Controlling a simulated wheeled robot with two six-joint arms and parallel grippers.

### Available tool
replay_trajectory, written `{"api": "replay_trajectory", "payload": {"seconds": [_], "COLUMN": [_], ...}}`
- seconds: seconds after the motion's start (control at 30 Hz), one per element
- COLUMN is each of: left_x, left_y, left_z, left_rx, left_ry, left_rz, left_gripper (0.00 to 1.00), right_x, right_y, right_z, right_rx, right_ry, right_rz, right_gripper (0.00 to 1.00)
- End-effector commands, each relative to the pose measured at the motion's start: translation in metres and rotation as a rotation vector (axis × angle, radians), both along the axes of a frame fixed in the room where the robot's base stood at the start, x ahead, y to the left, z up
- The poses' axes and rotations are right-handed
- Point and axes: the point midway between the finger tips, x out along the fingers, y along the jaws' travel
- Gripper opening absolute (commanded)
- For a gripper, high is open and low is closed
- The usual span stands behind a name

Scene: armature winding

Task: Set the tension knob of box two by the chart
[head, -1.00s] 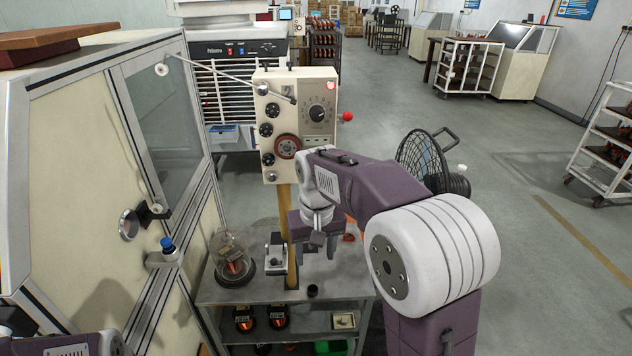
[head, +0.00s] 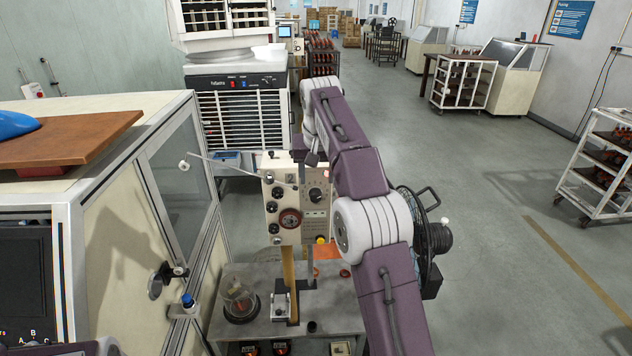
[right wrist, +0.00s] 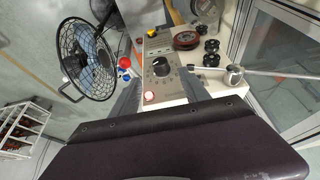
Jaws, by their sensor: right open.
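A beige tension box (head: 283,235) stands on a tan post above the grey bench. It has a column of dark rollers, a reddish wheel and a black tension knob (head: 316,195) on a round dial. The knob also shows in the right wrist view (right wrist: 160,66). My right gripper (head: 311,160) is above the top of the box in the head view. In the right wrist view its open fingers (right wrist: 160,92) are on either side of the dial's line of sight, empty and apart from the knob. My left gripper is out of view.
A black fan (head: 428,235) stands right of the box. A thin rod reaches the box from the glazed cabinet (head: 180,165) at left. The bench (head: 345,318) holds a glass dome (head: 240,298). Open floor lies at right; blue posters (head: 572,18) hang on the wall.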

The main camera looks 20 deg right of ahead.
Motion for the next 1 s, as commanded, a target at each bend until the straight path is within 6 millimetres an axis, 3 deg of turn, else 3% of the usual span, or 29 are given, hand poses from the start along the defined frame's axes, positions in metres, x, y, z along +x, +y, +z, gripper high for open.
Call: {"api": "replay_trajectory", "payload": {"seconds": [0.4,0.6,0.83,1.0], "left_x": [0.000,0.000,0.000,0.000], "left_y": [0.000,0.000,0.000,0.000], "left_z": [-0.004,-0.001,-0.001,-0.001], "left_rx": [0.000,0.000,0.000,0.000], "left_ry": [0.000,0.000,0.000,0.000], "left_rz": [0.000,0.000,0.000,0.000], "left_gripper": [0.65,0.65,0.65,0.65], "right_x": [0.025,0.032,0.032,0.033], "right_y": [-0.009,-0.011,-0.011,-0.011], "right_z": [-0.067,-0.083,-0.085,-0.084], "right_rx": [0.001,0.000,0.001,0.001], "right_ry": [0.003,0.000,-0.001,-0.001], "right_rz": [0.000,0.000,0.000,0.000], "right_gripper": [0.54,0.54,0.54,0.07]}}
